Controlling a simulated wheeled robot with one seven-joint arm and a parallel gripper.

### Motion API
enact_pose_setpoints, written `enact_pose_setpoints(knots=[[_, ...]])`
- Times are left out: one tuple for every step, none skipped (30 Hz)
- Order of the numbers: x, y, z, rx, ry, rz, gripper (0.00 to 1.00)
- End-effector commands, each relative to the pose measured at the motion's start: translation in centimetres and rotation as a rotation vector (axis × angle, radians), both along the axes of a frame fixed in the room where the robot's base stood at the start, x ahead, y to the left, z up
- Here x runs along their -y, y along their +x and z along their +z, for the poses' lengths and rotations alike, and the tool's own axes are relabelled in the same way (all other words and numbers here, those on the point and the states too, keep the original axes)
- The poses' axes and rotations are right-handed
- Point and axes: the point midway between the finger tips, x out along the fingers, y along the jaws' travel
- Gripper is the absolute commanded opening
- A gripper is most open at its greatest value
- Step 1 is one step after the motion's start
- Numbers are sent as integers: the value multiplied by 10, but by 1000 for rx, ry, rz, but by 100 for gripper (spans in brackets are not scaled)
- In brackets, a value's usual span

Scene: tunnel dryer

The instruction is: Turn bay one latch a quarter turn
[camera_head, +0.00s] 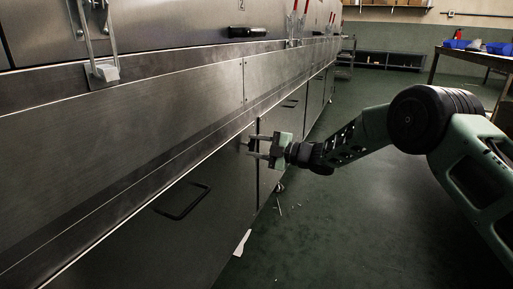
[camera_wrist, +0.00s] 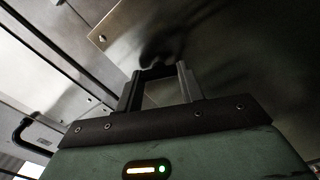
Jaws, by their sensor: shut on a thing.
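My gripper (camera_head: 248,149) reaches from the right to the steel lower panels, beside the dark gap between two doors. In the wrist view its two fingers (camera_wrist: 159,72) are shut on a small dark piece, which appears to be the latch (camera_wrist: 157,70), against the steel panel. The fingers and their shadow hide most of the latch, so its exact angle cannot be told. In the head view the latch is too small and covered to make out.
The near lower door has a black bar handle (camera_head: 184,202); another handle (camera_head: 290,103) is farther along. A table (camera_head: 470,57) with blue bins stands at the right back.

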Motion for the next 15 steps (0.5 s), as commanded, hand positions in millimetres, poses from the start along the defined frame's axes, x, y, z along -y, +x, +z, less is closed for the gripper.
enact_pose_setpoints(knots=[[0,0,-3,40,-17,-1,15],[0,0,-3,64,-26,-1,15],[0,0,-3,95,-37,-1,15],[0,0,-3,118,-45,-1,15],[0,0,-3,140,-54,-1,15],[0,0,-3,169,-65,-1,15],[0,0,-3,189,-71,-1,15],[0,0,-3,208,-78,-1,15],[0,0,-3,232,-87,-1,15],[0,0,-3,249,-92,-2,15],[1,0,-3,264,-98,-3,15],[1,0,-3,284,-106,-2,15],[1,0,-3,297,-111,-2,15],[1,0,-3,309,-115,-2,15],[1,0,-3,324,-121,-2,15]])
